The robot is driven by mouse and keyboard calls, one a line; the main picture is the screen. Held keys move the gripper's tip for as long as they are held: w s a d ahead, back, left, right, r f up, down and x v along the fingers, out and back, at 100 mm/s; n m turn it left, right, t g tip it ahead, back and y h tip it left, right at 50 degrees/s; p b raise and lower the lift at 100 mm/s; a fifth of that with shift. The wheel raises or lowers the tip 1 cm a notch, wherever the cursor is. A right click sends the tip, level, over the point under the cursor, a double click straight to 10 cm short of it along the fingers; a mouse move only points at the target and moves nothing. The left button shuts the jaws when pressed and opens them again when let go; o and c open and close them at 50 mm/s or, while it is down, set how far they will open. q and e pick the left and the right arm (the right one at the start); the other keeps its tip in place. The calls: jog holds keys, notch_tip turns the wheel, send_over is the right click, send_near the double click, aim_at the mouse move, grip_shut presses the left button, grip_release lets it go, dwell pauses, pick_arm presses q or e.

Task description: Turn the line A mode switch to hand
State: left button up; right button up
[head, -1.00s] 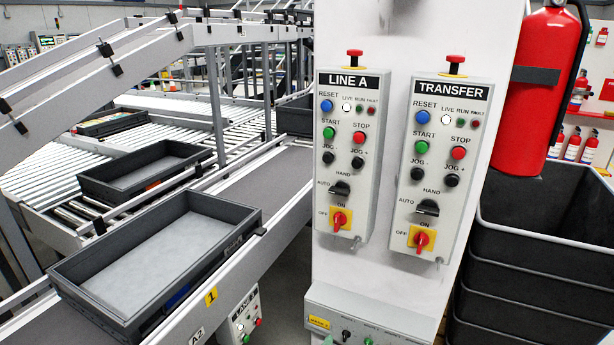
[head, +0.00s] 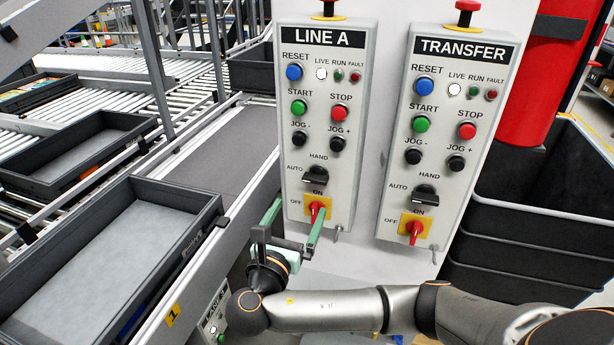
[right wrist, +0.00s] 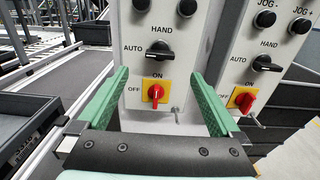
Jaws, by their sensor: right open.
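The line A mode switch (head: 316,176) is a black knob on the LINE A panel (head: 347,130). Its handle lies level, toward AUTO; HAND is printed above it. In the right wrist view the switch (right wrist: 160,51) sits top centre, beyond the fingertips. My right gripper (head: 297,212) has green fingers and is open and empty. It is in front of the panel's lower part, below the switch. In the right wrist view its fingers (right wrist: 160,82) frame the red ON/OFF switch (right wrist: 155,93) on its yellow plate, with no visible grip on it. My left gripper is out of view.
The similar TRANSFER panel (head: 472,130) stands close on the right. Above LINE A is a red mushroom button (head: 328,5). A conveyor with a grey tray (head: 110,260) runs on the left. Black stacked bins (head: 540,215) and a red cylinder (head: 520,80) are at right.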

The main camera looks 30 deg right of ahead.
aim_at(314, 181)
jog(key=p+x, duration=0.1)
jog(key=x, duration=1)
jog(key=shift+d, duration=0.1)
jog(key=shift+c, duration=0.2)
jog(key=c, duration=1.3)
